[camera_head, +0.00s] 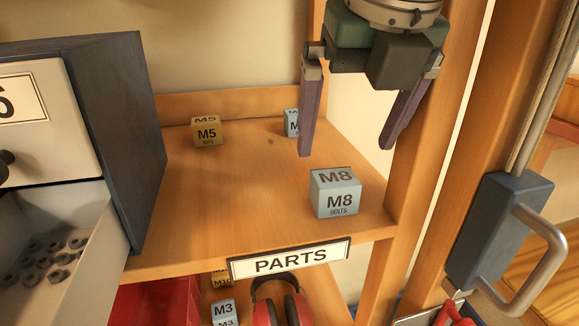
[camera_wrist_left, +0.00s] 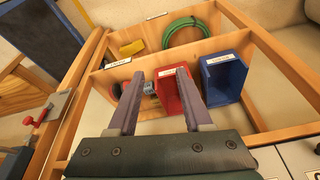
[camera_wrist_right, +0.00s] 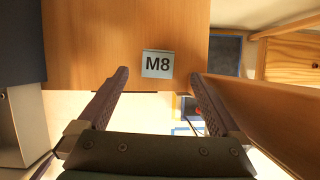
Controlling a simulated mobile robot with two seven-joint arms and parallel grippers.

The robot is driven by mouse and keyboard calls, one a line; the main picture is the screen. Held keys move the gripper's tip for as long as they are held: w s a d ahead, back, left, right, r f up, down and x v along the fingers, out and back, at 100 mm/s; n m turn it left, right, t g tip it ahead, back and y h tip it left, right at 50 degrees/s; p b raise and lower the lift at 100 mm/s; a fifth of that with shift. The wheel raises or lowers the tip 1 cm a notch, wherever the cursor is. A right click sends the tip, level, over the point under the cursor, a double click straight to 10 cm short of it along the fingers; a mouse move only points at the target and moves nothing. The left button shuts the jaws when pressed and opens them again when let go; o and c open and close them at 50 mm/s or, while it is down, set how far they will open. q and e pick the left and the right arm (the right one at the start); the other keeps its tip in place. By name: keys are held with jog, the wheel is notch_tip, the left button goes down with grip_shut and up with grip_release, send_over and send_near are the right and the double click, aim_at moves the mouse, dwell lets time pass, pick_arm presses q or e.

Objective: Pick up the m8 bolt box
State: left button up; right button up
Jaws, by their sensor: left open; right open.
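The M8 bolt box (camera_head: 335,194) is a small light-blue cube labelled "M8 BOLTS". It sits upright near the front right of the wooden shelf (camera_head: 235,225). My right gripper (camera_head: 346,147) is open and empty, above and behind the box in the head view. In the right wrist view the box (camera_wrist_right: 158,64) shows its "M8" top beyond and between the spread fingers (camera_wrist_right: 158,82). The fingers are apart from it. My left gripper (camera_wrist_left: 157,82) is open and empty in its wrist view, facing lower shelving; it does not show in the head view.
A yellow M5 box (camera_head: 207,131) and a partly hidden light-blue box (camera_head: 291,122) stand at the shelf's back. A dark drawer cabinet (camera_head: 120,130) bounds the left, a wooden post (camera_head: 412,130) the right. An M3 box (camera_head: 223,310) and red earmuffs (camera_head: 283,305) are below.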

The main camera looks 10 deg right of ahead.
aim_at(336, 177)
jog(key=shift+a+x, duration=0.2)
jog(key=shift+x, duration=0.95)
jog(key=x, duration=0.4)
jog(key=shift+s+f, duration=0.3)
jog(key=shift+f, duration=0.1)
jog(key=shift+w+f, duration=0.3)
jog(key=shift+f, duration=0.2)
grip_shut()
